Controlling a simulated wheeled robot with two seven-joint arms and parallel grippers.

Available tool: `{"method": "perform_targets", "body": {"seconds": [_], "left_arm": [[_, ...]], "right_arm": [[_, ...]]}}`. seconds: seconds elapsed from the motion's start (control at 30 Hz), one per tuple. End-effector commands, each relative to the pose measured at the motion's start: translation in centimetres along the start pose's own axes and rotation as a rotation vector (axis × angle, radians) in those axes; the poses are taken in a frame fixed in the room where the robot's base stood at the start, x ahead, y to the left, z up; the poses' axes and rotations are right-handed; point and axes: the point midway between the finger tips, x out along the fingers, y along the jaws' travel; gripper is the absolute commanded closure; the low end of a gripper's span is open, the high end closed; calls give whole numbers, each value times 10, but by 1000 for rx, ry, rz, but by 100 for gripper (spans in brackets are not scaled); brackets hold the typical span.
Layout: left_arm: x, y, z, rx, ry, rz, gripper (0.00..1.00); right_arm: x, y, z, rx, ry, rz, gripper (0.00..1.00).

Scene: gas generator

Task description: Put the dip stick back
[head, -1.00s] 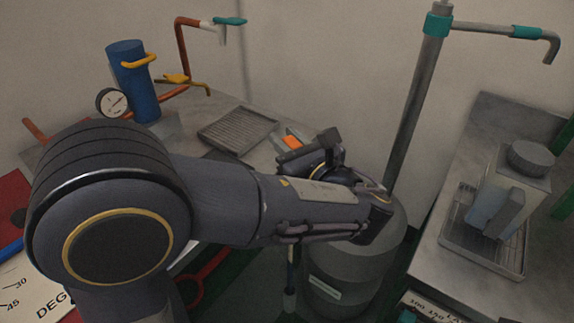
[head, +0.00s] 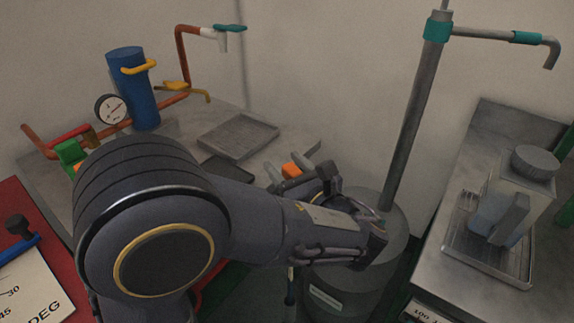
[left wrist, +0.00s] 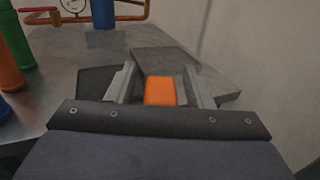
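An orange block (head: 291,170), which looks like the dip stick's handle, sits between the fingers of my left gripper (head: 292,168). In the left wrist view the orange handle (left wrist: 160,91) fills most of the gap between the two grey fingers (left wrist: 160,86), with a grey pad against its right side. The gripper looks shut on it, above the left worktop's right end. The stick's rod is not clearly visible. A grey cylindrical tank (head: 345,285) stands to the right and below, partly hidden by my left arm. My right gripper is not in view.
The left worktop (head: 185,140) carries a grey tray (head: 238,136), a blue cylinder (head: 133,85), a gauge (head: 111,109) and pipes. A vertical pipe (head: 410,120) rises behind the tank. A canister (head: 515,195) stands in a tray on the right worktop.

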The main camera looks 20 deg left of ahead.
Motion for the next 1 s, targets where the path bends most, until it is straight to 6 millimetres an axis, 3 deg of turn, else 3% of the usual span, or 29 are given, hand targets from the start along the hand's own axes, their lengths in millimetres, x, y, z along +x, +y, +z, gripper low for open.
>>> {"method": "perform_targets", "body": {"seconds": [0.37,0.8,1.0], "left_arm": [[-8,-1,4,-1,0,-2,53],[-96,-1,4,1,-1,-3,53],[-117,0,3,-1,-1,-2,53]], "right_arm": [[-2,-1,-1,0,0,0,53],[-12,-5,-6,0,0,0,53],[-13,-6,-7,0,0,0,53]]}}
